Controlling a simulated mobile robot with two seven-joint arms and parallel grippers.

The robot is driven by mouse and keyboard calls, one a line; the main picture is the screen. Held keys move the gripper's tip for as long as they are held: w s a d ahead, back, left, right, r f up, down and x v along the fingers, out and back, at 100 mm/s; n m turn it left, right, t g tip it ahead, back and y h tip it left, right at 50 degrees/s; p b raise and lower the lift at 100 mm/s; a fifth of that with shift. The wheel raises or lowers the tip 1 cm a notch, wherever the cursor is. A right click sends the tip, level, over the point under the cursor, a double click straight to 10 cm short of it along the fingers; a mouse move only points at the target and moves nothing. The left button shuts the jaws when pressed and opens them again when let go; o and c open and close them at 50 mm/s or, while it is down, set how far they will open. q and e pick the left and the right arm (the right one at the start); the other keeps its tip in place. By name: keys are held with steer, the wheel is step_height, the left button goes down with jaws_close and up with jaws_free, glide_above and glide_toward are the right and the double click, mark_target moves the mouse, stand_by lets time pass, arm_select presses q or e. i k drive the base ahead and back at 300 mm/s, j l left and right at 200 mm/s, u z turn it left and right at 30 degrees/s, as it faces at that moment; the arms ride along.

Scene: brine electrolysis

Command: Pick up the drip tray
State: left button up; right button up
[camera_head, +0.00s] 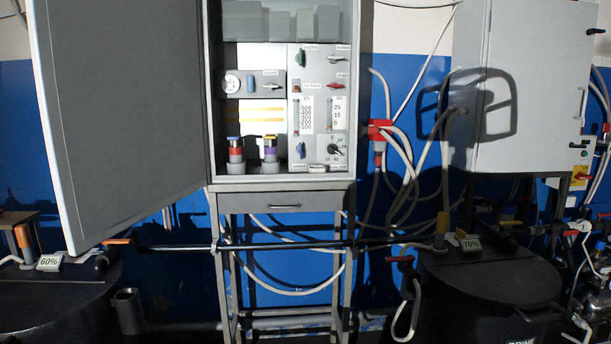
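I cannot pick out a drip tray for certain in this view. The grey cabinet (281,186) stands open in the middle, its large door (125,110) swung out to the left. On its floor stand a red-banded bottle (236,152) and a purple-banded bottle (270,150), side by side in grey holders. Neither of my grippers shows.
A drawer (283,201) sits under the cabinet. Dark drums marked 60% (50,262) and 70% (471,244) stand at lower left and right. A dark horizontal bar (290,244) crosses before the cabinet stand. Loose hoses (403,170) hang right of the cabinet.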

mark_target(317, 171)
steer(key=u, duration=1.9)
steer(key=z, duration=2.15)
steer(key=i+j+z, duration=0.35)
steer(key=i+j, duration=0.15)
